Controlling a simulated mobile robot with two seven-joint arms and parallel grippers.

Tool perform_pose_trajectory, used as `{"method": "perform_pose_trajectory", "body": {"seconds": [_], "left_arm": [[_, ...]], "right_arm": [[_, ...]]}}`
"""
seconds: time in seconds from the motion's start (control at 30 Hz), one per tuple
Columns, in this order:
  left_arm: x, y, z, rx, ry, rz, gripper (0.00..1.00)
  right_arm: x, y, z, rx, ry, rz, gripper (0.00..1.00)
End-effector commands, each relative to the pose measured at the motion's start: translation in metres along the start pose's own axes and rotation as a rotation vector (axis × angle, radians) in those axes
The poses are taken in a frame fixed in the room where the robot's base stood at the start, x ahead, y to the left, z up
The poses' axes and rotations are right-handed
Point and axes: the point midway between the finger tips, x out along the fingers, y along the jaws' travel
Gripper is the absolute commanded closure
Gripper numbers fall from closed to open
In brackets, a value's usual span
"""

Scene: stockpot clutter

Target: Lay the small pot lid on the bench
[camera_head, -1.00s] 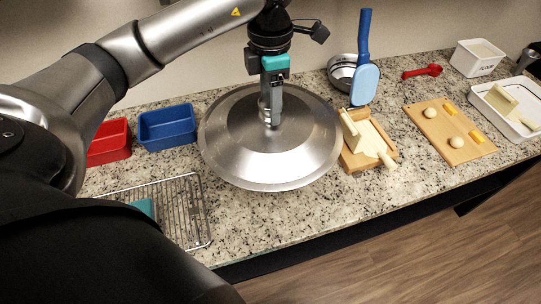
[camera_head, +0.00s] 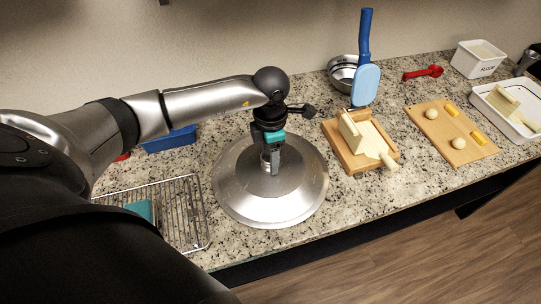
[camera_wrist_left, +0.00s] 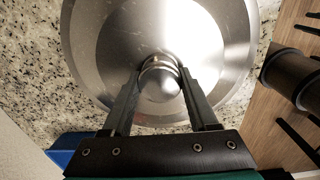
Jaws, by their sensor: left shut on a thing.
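The pot lid (camera_head: 293,208) is a round, domed, shiny steel disc with a knob on top. It lies level, low over the speckled bench (camera_head: 340,205) between the wire rack and the wooden board; I cannot tell whether its rim touches the bench. My left gripper (camera_head: 271,166) points down at the lid's middle and is shut on its knob. In the left wrist view the two fingers (camera_wrist_left: 161,72) close around the steel knob (camera_wrist_left: 162,84), and the lid (camera_wrist_left: 100,35) fills the middle of that view. My right gripper is not in view.
A wire rack (camera_head: 187,212) is close on the lid's left. A wooden board with a pale block (camera_head: 350,158) is close on its right. A blue bin (camera_head: 172,139) is partly behind my arm. A steel bowl (camera_head: 341,70) and blue-handled tool (camera_head: 365,83) stand behind. The bench's front edge is near.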

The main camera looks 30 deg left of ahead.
Motion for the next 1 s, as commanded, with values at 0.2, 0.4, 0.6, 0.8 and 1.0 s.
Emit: {"method": "perform_pose_trajectory", "body": {"seconds": [0.2, 0.4, 0.6, 0.8, 1.0], "left_arm": [[0.0001, 0.0007, 0.0011, 0.0, -0.004, 0.002, 1.0], [0.0041, 0.0003, 0.0005, 0.0, -0.002, 0.001, 0.36], [0.0037, 0.0003, 0.0004, 0.0, -0.002, 0.001, 0.14], [0.0036, 0.0004, 0.0004, 0.0, -0.002, 0.001, 0.11], [-0.003, 0.0007, 0.0007, 0.0, -0.003, 0.002, 0.11]], "right_arm": [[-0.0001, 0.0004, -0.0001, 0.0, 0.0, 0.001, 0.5], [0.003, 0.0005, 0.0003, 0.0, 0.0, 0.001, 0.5], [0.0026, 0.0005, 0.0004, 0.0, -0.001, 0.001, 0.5], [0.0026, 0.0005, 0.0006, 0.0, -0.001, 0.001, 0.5], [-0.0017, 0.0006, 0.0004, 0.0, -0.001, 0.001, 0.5]]}}
